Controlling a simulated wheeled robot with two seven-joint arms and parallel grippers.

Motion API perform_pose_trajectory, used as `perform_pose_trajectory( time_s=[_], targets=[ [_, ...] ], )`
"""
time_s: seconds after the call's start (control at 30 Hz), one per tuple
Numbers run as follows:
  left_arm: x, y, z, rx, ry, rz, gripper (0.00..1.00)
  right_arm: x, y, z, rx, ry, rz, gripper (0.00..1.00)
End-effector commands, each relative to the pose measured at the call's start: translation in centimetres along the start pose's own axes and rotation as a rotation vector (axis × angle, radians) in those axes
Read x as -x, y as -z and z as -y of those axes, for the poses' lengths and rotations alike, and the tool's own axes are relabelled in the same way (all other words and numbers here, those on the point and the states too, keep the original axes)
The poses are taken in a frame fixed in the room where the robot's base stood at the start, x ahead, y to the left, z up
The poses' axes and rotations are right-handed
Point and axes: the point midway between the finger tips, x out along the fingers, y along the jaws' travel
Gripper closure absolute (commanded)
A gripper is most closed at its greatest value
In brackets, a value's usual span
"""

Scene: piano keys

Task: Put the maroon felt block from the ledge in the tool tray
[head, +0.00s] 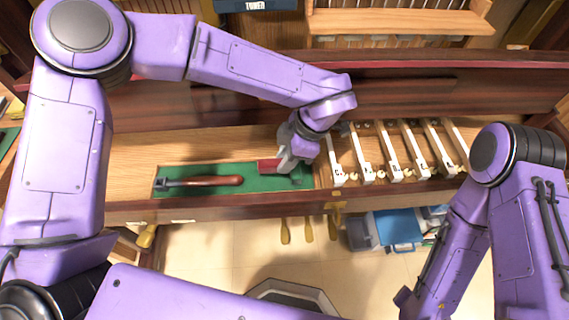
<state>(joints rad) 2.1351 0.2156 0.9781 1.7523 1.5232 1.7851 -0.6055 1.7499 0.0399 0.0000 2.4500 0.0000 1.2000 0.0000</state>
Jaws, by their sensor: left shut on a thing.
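The maroon felt block (268,166) is between the fingers of my left gripper (284,165), which is shut on it. Part of the block is hidden by the fingers. The block is over the right part of the green-lined tool tray (212,170); I cannot tell whether it touches the lining. My right arm reaches down at the lower right, and its gripper is out of view.
A tool with a brown wooden handle (215,181) lies in the tray's left part. Several white keys (390,152) stand in a row right of the tray. A wooden wall (420,90) runs behind. A blue-lidded box (398,230) is on the floor.

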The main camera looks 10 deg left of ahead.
Motion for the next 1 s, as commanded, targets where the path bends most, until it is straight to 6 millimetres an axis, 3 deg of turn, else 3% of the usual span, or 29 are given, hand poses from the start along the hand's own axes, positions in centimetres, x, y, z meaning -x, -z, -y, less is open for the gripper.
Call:
perform_pose_trajectory(
  time_s=[0.1,0.17,0.5,0.53,0.6,0.9,1.0],
  targets=[
    [-2.6,-0.8,-0.4,-0.002,0.003,-0.003,1.00,-0.4,-0.1,0.0,0.000,0.000,0.000,0.45],
    [-3.3,-1.1,-0.4,-0.002,0.001,-0.001,1.00,-0.4,-0.2,0.0,0.000,0.000,0.000,0.45],
    [-3.7,-1.3,-0.4,0.000,0.001,-0.001,1.00,-0.3,-0.1,0.0,0.000,0.000,0.000,0.45],
    [-3.7,-1.3,-0.4,0.000,0.001,-0.001,0.71,-0.3,-0.1,0.0,0.000,0.000,0.000,0.45],
    [-3.7,-1.3,-0.4,0.000,0.000,0.000,0.48,-0.3,-0.1,0.0,0.000,0.000,0.000,0.45],
    [-3.6,-1.2,-0.4,0.000,-0.001,0.000,0.48,-0.3,-0.1,0.0,0.000,0.000,0.000,0.45],
    [-2.4,-1.2,-0.5,0.000,-0.004,0.001,0.48,-0.2,-0.1,0.0,0.000,0.000,0.000,0.45]
  ],
)
